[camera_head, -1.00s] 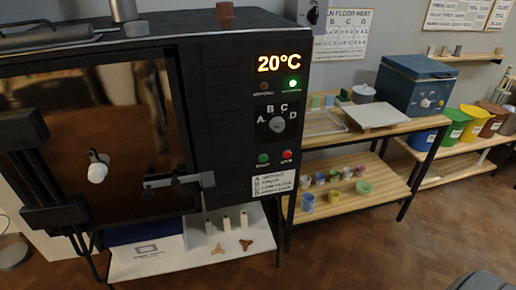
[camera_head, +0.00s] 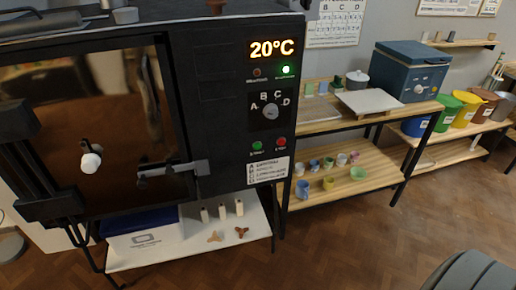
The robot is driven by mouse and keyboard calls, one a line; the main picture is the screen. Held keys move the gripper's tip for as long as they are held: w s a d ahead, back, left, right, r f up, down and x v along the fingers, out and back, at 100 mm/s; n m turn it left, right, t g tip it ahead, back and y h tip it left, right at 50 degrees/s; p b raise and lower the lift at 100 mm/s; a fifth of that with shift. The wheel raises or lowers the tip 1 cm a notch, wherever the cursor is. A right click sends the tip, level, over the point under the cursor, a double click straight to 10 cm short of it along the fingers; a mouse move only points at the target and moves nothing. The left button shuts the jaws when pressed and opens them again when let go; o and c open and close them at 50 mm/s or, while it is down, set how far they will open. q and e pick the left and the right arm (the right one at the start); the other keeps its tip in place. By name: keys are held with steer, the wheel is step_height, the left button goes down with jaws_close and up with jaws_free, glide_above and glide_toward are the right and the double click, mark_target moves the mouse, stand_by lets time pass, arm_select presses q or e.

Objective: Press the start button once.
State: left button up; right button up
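The dark kiln (camera_head: 225,120) fills the left half of the view. On its control panel, the green button (camera_head: 257,146) sits at the lower left and the red button (camera_head: 281,142) just to its right. Their small labels are too blurred to read surely. Above them is a dial (camera_head: 270,111) marked A to D. The display (camera_head: 272,49) reads 20°C, and a green lamp (camera_head: 286,70) is lit below it. Neither of my grippers is in view.
A dark rounded shape (camera_head: 475,272), unclear, fills the lower right corner. Bare floor lies between.

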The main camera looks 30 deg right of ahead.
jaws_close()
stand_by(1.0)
